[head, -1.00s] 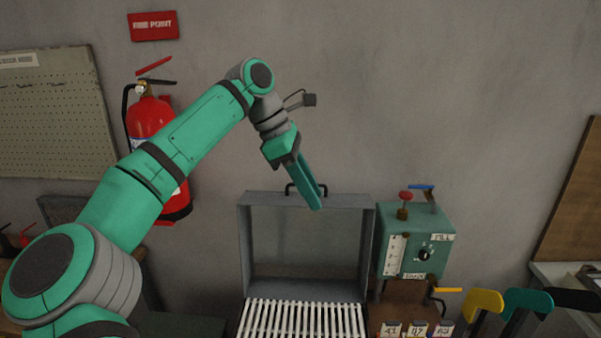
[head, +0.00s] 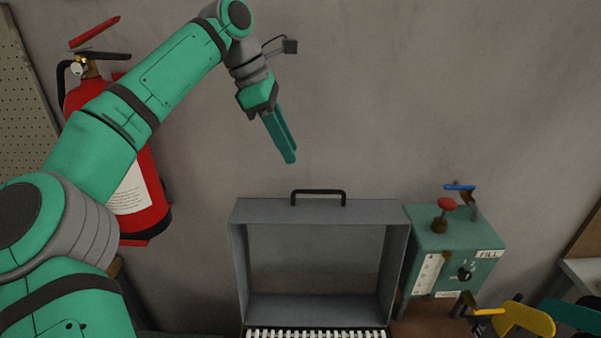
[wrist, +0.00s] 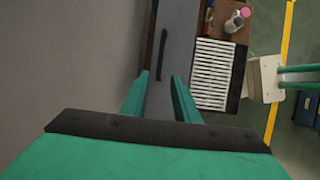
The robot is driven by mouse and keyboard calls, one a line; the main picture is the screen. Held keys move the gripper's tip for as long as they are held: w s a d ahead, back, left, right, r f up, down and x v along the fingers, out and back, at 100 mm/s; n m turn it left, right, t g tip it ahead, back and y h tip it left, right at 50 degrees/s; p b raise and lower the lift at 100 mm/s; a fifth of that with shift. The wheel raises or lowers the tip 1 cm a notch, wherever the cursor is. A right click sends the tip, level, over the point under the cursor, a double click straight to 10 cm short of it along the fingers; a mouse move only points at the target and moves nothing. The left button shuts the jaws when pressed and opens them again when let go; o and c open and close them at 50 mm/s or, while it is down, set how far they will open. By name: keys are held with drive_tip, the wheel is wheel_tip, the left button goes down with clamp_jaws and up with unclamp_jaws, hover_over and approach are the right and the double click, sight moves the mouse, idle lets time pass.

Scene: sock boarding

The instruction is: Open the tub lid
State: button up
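The grey tub lid (head: 245,212) stands upright in the head view, its open hollow side facing me. A black handle (head: 318,192) sits on its top edge; it also shows in the wrist view (wrist: 163,55). Below the lid, the tub's white slats (head: 315,334) show at the bottom edge; the wrist view shows more of them (wrist: 213,75). My gripper (head: 290,160) points down, above and left of the handle in the head view, apart from it. In the wrist view its two teal fingers (wrist: 160,78) are spread with nothing between them.
A green fill box (head: 440,250) with a red knob and blue lever stands right of the lid. Yellow (head: 525,318) and teal foot shapes are at lower right. A red fire extinguisher (head: 145,205) hangs behind my arm. The wall above the lid is clear.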

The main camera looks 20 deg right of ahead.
sight(306, 191)
drive_tip(key=x, duration=0.9)
drive_tip(key=shift+d+f, duration=0.15)
drive_tip(key=shift+f, duration=0.15)
drive_tip(key=shift+s+f, duration=0.1)
drive_tip(key=shift+f, duration=0.3)
drive_tip(key=shift+d, duration=0.1)
clamp_jaws()
